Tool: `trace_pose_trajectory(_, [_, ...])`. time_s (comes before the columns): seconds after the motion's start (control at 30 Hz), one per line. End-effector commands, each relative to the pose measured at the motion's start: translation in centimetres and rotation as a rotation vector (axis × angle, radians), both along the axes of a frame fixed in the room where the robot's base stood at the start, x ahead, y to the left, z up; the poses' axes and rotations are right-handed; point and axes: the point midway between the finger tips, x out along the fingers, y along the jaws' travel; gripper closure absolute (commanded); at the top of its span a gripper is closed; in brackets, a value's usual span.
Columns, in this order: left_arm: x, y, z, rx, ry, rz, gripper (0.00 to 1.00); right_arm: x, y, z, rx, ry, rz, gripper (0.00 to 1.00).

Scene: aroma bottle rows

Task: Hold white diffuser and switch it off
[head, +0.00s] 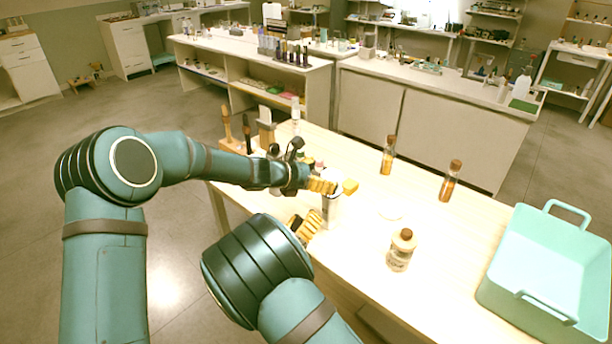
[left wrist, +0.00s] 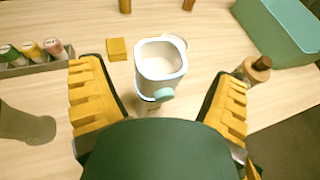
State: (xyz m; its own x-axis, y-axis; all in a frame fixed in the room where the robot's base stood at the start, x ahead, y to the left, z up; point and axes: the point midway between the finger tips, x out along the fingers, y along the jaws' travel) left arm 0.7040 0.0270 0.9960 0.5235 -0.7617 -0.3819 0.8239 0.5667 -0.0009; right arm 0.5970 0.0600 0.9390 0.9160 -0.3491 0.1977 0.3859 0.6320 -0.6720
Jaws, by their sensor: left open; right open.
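The white diffuser (left wrist: 160,62) stands upright on the table in the left wrist view, with a teal knob (left wrist: 164,94) on its near side. In the head view the diffuser (head: 331,210) is partly hidden by my grippers. My left gripper (left wrist: 155,78) is open, with one yellow finger on each side of the diffuser and a gap visible to both. In the head view my left gripper (head: 322,186) is over the table beside the diffuser's top. My right gripper (head: 303,228) is lower, near the table's front edge, open, and partly hidden by my arm.
A yellow block (left wrist: 117,49) lies close to the diffuser. A brown-capped bottle (head: 400,252) and two amber bottles (head: 388,156) (head: 450,182) stand to the right. A teal bin (head: 530,290) is at the right end. A rack of coloured-capped vials (left wrist: 40,62) is on the left.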

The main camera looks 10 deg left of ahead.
Motion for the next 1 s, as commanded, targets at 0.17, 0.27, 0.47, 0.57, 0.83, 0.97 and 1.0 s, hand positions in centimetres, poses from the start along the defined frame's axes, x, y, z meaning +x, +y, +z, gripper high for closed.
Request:
trace_pose_trajectory(0.17, [1.3, -2.0, -1.0, 0.001, 0.0, -0.001, 0.11, 0.0, 0.0, 0.0, 0.0, 0.0, 0.0, 0.54])
trace_pose_trajectory(0.27, [1.8, -2.7, -1.4, 0.001, 0.0, -0.001, 0.11, 0.0, 0.0, 0.0, 0.0, 0.0, 0.0, 0.54])
trace_pose_trajectory(0.47, [2.2, -3.1, -1.6, 0.002, -0.001, 0.001, 0.11, 0.0, 0.0, 0.0, 0.0, 0.0, 0.0, 0.54])
trace_pose_trajectory(0.57, [2.2, -3.1, -1.6, 0.002, -0.001, 0.001, 0.11, 0.0, 0.0, 0.0, 0.0, 0.0, 0.0, 0.54])
trace_pose_trajectory(0.83, [2.2, -3.1, -1.6, 0.002, -0.001, 0.001, 0.62, 0.0, 0.0, 0.0, 0.0, 0.0, 0.0, 0.54])
trace_pose_trajectory(0.97, [2.2, -3.1, -1.6, 0.002, -0.001, 0.001, 0.91, 0.0, 0.0, 0.0, 0.0, 0.0, 0.0, 0.54])
trace_pose_trajectory(1.0, [2.2, -3.1, -1.6, 0.002, -0.001, 0.001, 0.91, 0.0, 0.0, 0.0, 0.0, 0.0, 0.0, 0.62])
